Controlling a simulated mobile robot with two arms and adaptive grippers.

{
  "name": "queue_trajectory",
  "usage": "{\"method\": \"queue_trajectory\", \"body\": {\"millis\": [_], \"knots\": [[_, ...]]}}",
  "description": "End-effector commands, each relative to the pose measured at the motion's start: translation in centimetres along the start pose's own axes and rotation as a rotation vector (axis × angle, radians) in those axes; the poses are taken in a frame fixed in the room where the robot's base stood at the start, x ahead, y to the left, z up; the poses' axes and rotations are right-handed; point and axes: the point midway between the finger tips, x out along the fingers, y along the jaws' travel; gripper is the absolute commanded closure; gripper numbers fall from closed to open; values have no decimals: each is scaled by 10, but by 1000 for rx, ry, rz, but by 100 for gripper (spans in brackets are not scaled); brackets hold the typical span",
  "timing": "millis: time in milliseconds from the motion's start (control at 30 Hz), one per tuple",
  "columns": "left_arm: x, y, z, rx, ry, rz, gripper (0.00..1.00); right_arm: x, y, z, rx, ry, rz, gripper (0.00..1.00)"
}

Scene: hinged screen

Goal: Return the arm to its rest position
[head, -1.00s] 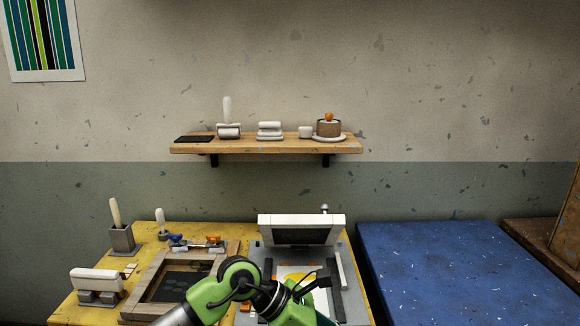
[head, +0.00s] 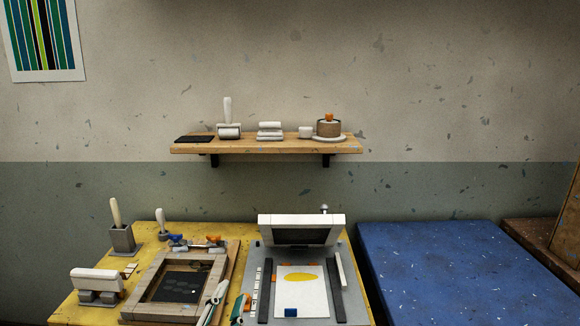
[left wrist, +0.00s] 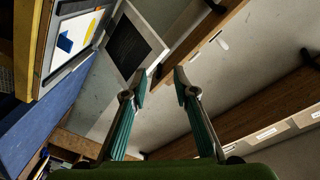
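My left gripper (head: 232,293) shows at the bottom edge of the head view, between the wooden frame and the press base. In the left wrist view its two fingers (left wrist: 159,84) stand apart with nothing between them. The hinged screen (head: 300,220), a white frame with dark mesh, stands raised at the back of the grey base (head: 258,248). It also shows in the left wrist view (left wrist: 157,50). A white sheet (head: 302,300) with a yellow oval and a blue block lies flat on the base. My right gripper is not in view.
A wooden frame (head: 150,290) lies on the yellow table (head: 62,312) at left, near a white-handled tool (head: 95,280) and a holder (head: 122,239). A blue table (head: 450,270) at right looks mostly clear. A wall shelf (head: 265,147) holds several items.

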Motion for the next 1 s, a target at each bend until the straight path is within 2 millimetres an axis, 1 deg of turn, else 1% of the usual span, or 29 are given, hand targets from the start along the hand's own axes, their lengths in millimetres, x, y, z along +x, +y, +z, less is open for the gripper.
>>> {"method": "queue_trajectory", "body": {"millis": [33,67,100,167,200,267,300,367,400,467,500,667,700,733,867,1000], "knots": [[-16,12,34,-78,-115,46,74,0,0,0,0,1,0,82],[-26,20,53,-125,-184,74,74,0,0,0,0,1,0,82],[-41,31,78,-185,-277,112,74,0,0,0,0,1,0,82],[-68,48,111,-268,-409,170,74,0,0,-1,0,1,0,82],[-88,60,130,-318,-496,208,74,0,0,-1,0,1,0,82],[-118,77,152,-385,-613,263,74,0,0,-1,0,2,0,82],[-138,87,164,-424,-684,296,74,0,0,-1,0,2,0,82],[-166,100,178,-472,-778,341,74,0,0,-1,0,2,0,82],[-185,108,184,-500,-835,370,74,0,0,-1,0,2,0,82],[-210,117,192,-536,-913,410,74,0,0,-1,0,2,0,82],[-227,123,196,-557,-962,435,74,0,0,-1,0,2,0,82],[-289,140,204,-627,-1136,527,74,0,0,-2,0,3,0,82],[-304,144,204,-643,-1178,550,74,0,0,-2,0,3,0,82],[-304,149,208,-645,-1187,555,74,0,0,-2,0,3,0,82],[-294,173,230,-638,-1192,560,74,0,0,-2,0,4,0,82],[-289,202,256,-633,-1205,569,74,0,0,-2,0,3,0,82]]}}
